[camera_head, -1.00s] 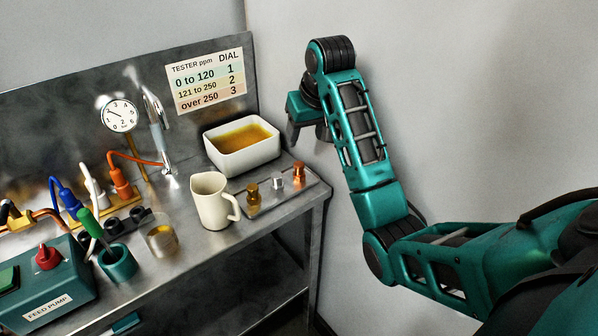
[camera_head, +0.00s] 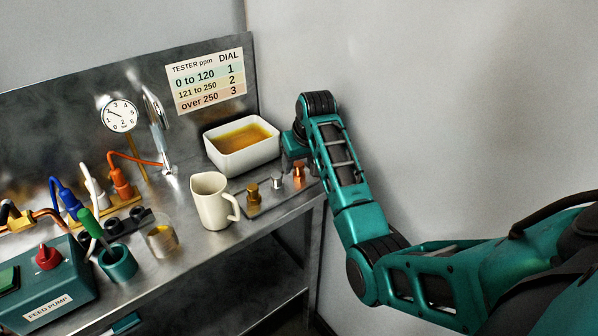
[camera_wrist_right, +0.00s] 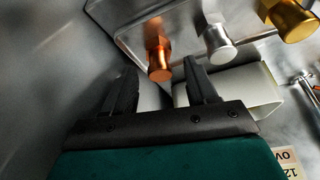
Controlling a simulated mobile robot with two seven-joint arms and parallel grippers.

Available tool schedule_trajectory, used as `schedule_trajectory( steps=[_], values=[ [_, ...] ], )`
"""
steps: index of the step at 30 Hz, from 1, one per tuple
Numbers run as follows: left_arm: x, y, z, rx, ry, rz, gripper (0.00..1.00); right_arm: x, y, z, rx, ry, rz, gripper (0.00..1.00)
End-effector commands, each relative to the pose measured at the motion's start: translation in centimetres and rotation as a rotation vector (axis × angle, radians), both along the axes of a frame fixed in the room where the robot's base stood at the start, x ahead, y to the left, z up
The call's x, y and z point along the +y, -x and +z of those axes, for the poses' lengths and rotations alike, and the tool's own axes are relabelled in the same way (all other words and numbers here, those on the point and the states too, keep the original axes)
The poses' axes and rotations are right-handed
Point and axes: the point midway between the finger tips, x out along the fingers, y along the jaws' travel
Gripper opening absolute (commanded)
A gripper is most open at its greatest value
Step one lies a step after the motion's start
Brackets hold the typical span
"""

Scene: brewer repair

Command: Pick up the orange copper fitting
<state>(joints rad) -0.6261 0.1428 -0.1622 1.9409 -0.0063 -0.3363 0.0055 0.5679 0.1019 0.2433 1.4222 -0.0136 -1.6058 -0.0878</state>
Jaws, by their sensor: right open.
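The orange copper fitting (camera_head: 298,171) stands on a small grey tray (camera_head: 262,208) at the right end of the bench, beside a silver fitting (camera_head: 277,181) and a brass fitting (camera_head: 253,194). My right gripper (camera_head: 291,162) is low over the bench's right end, close to the copper fitting. In the right wrist view the open jaws (camera_wrist_right: 160,75) point toward the copper fitting (camera_wrist_right: 159,58), which shows between and just beyond the fingertips. The silver (camera_wrist_right: 219,40) and brass (camera_wrist_right: 292,18) fittings are to its right there. Contact cannot be told. My left gripper is not in view.
A white basin (camera_head: 240,157) of amber liquid stands behind the tray, close to the right gripper. A cream mug (camera_head: 211,202) stands left of the tray. A glass (camera_head: 161,241), teal cup (camera_head: 117,262) and feed pump (camera_head: 45,285) fill the left. The bench ends just right of the tray.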

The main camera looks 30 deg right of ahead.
Motion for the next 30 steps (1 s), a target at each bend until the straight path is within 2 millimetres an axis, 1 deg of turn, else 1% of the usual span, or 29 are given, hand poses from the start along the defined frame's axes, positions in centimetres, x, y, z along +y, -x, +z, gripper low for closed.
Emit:
schedule_trajectory(
  steps=[6, 24, 30],
  values=[
    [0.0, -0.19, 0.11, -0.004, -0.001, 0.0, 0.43, 0.0, -0.04, -0.08, -0.001, 0.0, 0.0, 0.57],
    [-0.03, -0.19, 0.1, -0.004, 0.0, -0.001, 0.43, 0.0, -0.04, -0.04, -0.001, 0.001, 0.001, 0.0],
    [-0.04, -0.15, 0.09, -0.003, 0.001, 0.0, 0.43, 0.0, -0.05, 0.0, -0.002, 0.0, 0.0, 0.0]
  ],
)
